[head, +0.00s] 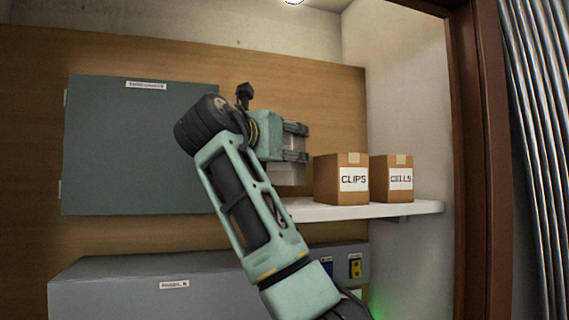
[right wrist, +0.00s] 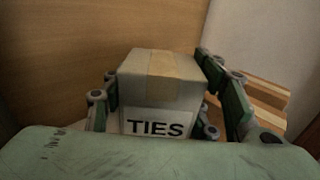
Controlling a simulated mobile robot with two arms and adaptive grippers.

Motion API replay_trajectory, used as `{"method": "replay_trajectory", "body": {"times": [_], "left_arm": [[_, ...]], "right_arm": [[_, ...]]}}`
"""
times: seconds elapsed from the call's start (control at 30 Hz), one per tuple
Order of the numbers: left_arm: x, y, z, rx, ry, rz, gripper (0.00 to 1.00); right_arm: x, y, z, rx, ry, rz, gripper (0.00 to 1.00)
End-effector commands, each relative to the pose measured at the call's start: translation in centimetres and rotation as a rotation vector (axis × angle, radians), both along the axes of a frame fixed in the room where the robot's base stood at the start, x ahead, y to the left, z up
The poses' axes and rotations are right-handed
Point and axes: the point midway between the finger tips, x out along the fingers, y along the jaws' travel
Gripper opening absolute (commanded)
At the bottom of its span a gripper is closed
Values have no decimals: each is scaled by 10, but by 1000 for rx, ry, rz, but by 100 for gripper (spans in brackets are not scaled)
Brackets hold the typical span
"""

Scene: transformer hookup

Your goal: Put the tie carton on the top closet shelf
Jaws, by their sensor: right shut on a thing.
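The tie carton, a pale box with a tape strip and a TIES label, shows in the right wrist view (right wrist: 160,88) between the fingers of my right gripper. In the head view the right gripper (head: 300,142) is shut on the carton (head: 288,173), which is partly hidden by the fingers. The carton appears upright and a little above the left part of the white shelf (head: 420,207), left of the cartons there. Whether it is over the shelf in depth is hard to tell. My left gripper is not in view.
A brown CLIPS carton (head: 341,181) and a brown CELLS carton (head: 391,179) stand on the shelf, close on the right. A grey wall cabinet (head: 130,150) is at left. A grey box (head: 150,285) sits below. A door frame (head: 485,160) bounds the right side.

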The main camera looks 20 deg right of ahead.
Motion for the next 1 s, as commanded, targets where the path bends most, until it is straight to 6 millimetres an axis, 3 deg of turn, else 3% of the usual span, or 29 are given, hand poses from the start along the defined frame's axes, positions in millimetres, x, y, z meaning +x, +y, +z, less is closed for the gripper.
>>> {"method": "replay_trajectory", "body": {"times": [0.27, 0.67, 0.7, 0.8, 1.0], "left_arm": [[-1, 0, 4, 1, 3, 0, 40], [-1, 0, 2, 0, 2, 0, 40], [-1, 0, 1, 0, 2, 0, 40], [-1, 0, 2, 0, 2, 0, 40], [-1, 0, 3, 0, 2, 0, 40]], "right_arm": [[1, 0, -30, 1, 1, 0, 26], [0, 0, -37, 1, 1, 0, 26], [0, 0, -38, 1, 1, -1, 55], [0, 0, -36, 1, 1, 0, 62], [0, 0, -36, 1, 1, 0, 62]]}}
